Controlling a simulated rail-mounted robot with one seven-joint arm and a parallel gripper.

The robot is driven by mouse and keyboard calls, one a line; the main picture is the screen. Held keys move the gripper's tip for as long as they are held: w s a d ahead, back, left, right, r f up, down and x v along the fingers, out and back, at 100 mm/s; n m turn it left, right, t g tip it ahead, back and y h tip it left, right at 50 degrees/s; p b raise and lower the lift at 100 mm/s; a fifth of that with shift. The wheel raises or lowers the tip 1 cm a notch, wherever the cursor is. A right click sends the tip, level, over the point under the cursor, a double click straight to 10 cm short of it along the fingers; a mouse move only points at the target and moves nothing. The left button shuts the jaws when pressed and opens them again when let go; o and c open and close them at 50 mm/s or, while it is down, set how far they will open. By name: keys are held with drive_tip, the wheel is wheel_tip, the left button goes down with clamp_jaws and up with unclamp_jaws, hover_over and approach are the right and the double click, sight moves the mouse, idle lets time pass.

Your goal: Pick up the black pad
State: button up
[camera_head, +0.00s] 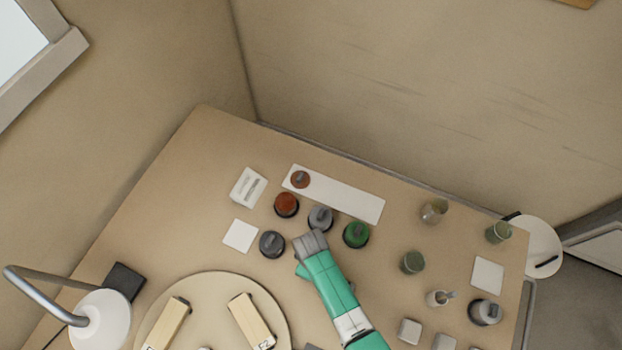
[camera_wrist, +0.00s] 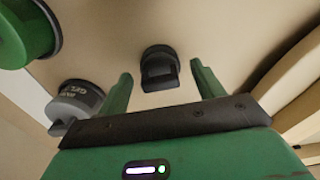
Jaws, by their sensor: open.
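The black pad (camera_wrist: 160,67) is a dark round piece with a raised grip on top. In the wrist view it shows between and beyond my fingers, apart from both. In the head view a dark round piece (camera_head: 272,244) that matches it stands left of my gripper (camera_head: 310,243), on the bench. My green fingers, also in the wrist view (camera_wrist: 160,70), are open and empty. How high they are above the pad is hard to tell.
A grey pad (camera_head: 320,217) and a green pad (camera_head: 356,234) stand close by; a red one (camera_head: 286,205) is behind. A white square (camera_head: 240,236) lies left. A round board (camera_head: 215,280) with wooden blocks is in front. Glass jars (camera_head: 412,262) stand right.

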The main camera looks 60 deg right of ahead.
drive_tip(key=shift+c, duration=0.5)
drive_tip(key=c, duration=1)
drive_tip(key=shift+o, duration=0.2)
drive_tip(key=shift+r, duration=0.15)
wheel_tip(320, 180, up, 10)
drive_tip(key=shift+f+p, duration=0.1)
drive_tip(key=shift+p, duration=1)
drive_tip(key=shift+o, duration=0.9)
drive_tip(key=shift+c, duration=0.5)
